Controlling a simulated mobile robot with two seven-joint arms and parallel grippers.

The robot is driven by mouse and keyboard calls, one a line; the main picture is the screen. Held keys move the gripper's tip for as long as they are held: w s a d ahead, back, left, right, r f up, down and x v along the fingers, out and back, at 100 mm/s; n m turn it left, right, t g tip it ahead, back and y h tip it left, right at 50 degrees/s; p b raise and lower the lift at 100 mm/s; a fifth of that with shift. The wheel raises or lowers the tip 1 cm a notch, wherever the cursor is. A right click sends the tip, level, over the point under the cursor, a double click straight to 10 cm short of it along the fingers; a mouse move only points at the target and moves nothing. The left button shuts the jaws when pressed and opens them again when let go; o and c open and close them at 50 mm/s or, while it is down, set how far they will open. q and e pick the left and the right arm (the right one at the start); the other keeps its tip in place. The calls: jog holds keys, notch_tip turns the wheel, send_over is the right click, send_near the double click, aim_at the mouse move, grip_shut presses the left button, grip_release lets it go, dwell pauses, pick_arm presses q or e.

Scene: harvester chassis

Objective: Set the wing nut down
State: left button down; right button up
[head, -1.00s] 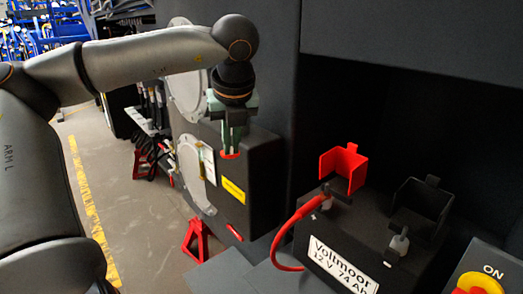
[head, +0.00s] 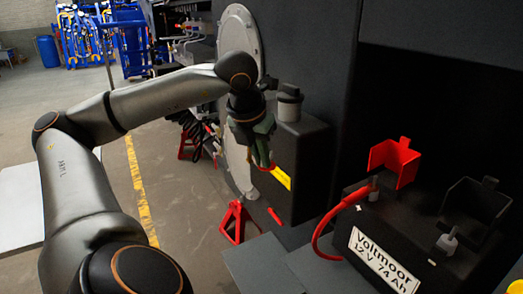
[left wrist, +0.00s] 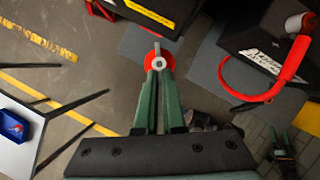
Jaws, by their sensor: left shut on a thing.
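My left gripper (head: 264,160) has green fingers and points down in front of the dark chassis side. In the left wrist view the fingers (left wrist: 157,72) close together on the wing nut (left wrist: 157,59), a small red piece with a pale metal centre. It is held in the air above the floor. In the head view only a red bit of it shows at the fingertips. A dark gripper with green fingers (left wrist: 283,143), probably my right one, shows small at the lower right of the left wrist view; its opening is unclear.
A black battery (head: 375,255) with a red cable and an open red terminal cover (head: 396,160) stands right, beside a grey flat plate (head: 262,266). A red jack stand (head: 238,220) is on the floor. A white tabletop (head: 20,210) at left carries a blue bin (left wrist: 14,126).

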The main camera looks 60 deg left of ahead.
pick_arm(q)
jog(key=shift+d+f+m+h, duration=0.25)
jog(key=shift+d+f+m, duration=0.1)
jog(key=shift+f+m, duration=0.3)
jog(key=shift+d+f+m+h, duration=0.3)
jog(key=shift+f+m, duration=0.2)
jog(key=shift+m, duration=0.15)
jog(key=shift+w+d+f+m, duration=0.15)
jog(key=shift+d+f+m, duration=0.25)
jog(key=shift+m, duration=0.2)
